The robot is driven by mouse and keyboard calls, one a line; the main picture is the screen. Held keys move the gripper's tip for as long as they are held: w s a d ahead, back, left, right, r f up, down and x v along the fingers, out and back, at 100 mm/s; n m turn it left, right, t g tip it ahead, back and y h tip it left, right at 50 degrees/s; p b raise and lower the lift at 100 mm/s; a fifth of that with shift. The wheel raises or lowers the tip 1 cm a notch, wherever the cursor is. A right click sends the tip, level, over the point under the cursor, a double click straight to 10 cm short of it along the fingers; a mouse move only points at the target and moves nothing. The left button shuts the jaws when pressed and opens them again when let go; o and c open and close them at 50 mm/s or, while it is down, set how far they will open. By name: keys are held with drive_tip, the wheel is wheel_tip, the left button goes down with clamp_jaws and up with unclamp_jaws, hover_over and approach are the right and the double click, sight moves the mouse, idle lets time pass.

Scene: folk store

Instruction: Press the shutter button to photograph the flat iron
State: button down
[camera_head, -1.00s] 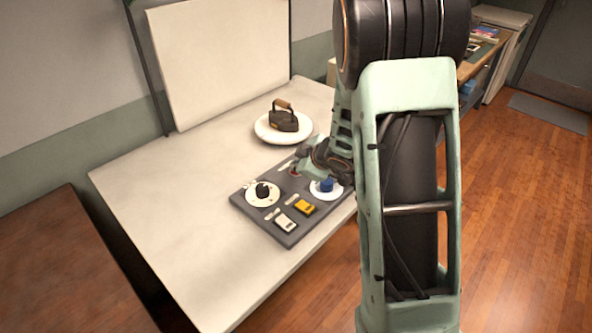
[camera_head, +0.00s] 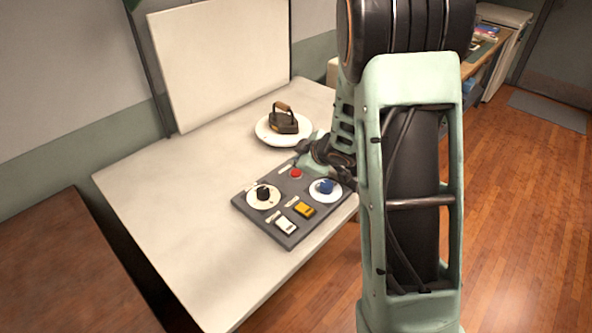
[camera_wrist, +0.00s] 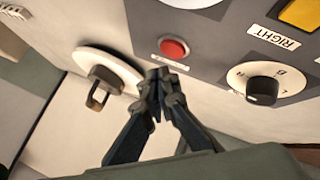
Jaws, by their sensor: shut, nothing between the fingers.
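The red shutter button (camera_head: 296,173) sits on a dark grey control panel (camera_head: 240,203) and is uncovered. It also shows in the wrist view (camera_wrist: 173,48). The flat iron (camera_head: 284,122), dark with a brown handle, stands on a round white plate (camera_head: 262,136) behind the panel; the iron is also in the wrist view (camera_wrist: 100,88). My gripper (camera_head: 302,149) is between the plate and the button, above the table. In the wrist view my gripper (camera_wrist: 160,76) has its fingertips together and empty, just below the button in the picture and apart from it.
The panel also carries a black knob (camera_head: 263,192), a blue knob (camera_head: 326,185), a yellow switch (camera_head: 304,210) and a white switch (camera_head: 286,227). A white backdrop board (camera_head: 220,60) stands behind the iron. The white table (camera_head: 170,200) is clear on the left.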

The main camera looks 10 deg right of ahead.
sight(297, 174)
wheel_tip(297, 174, up, 4)
drive_tip(key=p, duration=0.3)
drive_tip(key=shift+r, duration=0.15)
idle(0.5)
